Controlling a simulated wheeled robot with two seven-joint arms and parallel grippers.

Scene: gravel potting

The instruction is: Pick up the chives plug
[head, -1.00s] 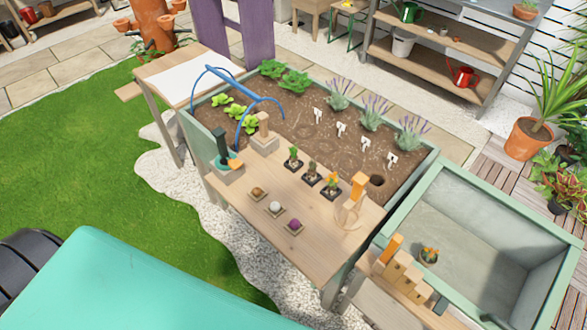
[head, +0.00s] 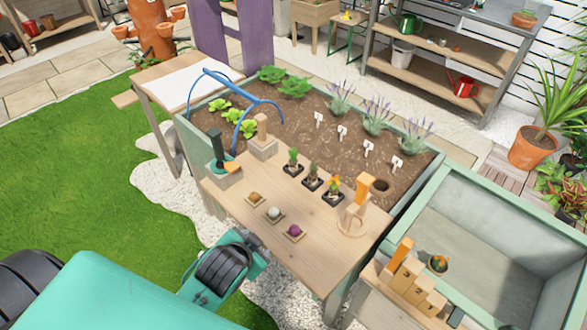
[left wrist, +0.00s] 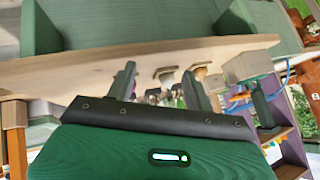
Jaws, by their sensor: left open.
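Three small plant plugs stand in black square trays on the wooden bench (head: 240,190) in the head view. They are a green leafy one (head: 292,158), a darker one (head: 312,174) and one with an orange top (head: 334,187). I cannot tell for sure which is the chives plug. My left gripper (head: 243,236) is at the bench's front edge, short of the plugs and in front of the small dishes. In the left wrist view its two fingers (left wrist: 160,86) are spread with nothing held between them. My right gripper is not in view.

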